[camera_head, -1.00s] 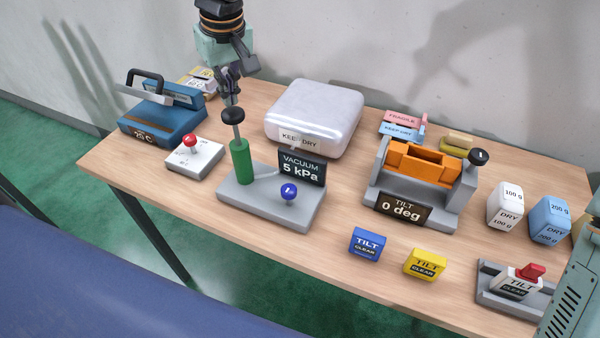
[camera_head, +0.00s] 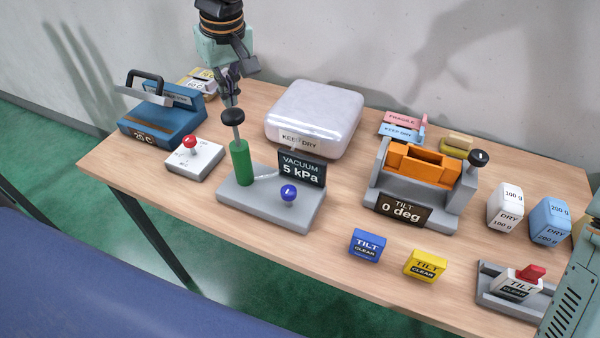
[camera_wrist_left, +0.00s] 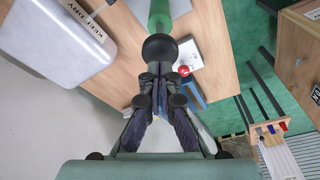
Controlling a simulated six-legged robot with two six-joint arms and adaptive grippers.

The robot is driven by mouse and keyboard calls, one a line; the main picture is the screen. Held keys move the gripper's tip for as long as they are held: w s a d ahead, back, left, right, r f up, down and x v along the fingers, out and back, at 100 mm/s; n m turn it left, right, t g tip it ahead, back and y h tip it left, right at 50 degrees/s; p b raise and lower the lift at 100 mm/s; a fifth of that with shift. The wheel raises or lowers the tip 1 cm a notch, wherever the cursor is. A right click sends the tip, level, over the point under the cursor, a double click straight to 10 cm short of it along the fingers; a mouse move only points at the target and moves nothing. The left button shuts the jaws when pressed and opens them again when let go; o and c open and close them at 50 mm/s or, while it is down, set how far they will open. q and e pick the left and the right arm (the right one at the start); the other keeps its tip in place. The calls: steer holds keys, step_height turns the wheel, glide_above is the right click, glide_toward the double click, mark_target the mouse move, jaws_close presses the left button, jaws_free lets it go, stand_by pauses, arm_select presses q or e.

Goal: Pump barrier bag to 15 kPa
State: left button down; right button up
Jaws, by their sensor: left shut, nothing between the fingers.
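The vacuum pump (camera_head: 262,205) has a grey base, a green cylinder (camera_head: 241,162) and a black knob (camera_head: 232,117) on a raised grey rod. Its dark display reads "VACUUM 5 kPa" (camera_head: 301,169). A blue knob (camera_head: 288,192) stands on the base. The silvery barrier bag (camera_head: 314,115), labelled "KEEP DRY", lies behind the pump. It also shows at the left of the left wrist view (camera_wrist_left: 65,38). My left gripper (camera_head: 231,99) is shut and empty, pointing down right at the black knob. In the left wrist view the knob (camera_wrist_left: 159,47) is just beyond the fingertips; contact is unclear. My right gripper is not in view.
A white box with a red knob (camera_head: 190,142) and a blue heater (camera_head: 160,120) are left of the pump. The orange tilt cradle (camera_head: 424,165) stands right. Blue (camera_head: 368,245) and yellow (camera_head: 426,264) tilt tags lie in front. Table is clear before the pump.

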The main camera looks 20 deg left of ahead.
mark_target(232, 113)
arm_select(q)
steer(key=shift+f, duration=0.3)
steer(key=shift+f+b, duration=0.45)
steer(key=shift+b, duration=0.05)
steer(key=shift+s+f+b, duration=0.1)
steer(key=shift+f+b, duration=0.5)
steer(key=shift+f, duration=0.7)
steer(key=shift+r+p, duration=2.9)
steer(key=shift+r, duration=0.7)
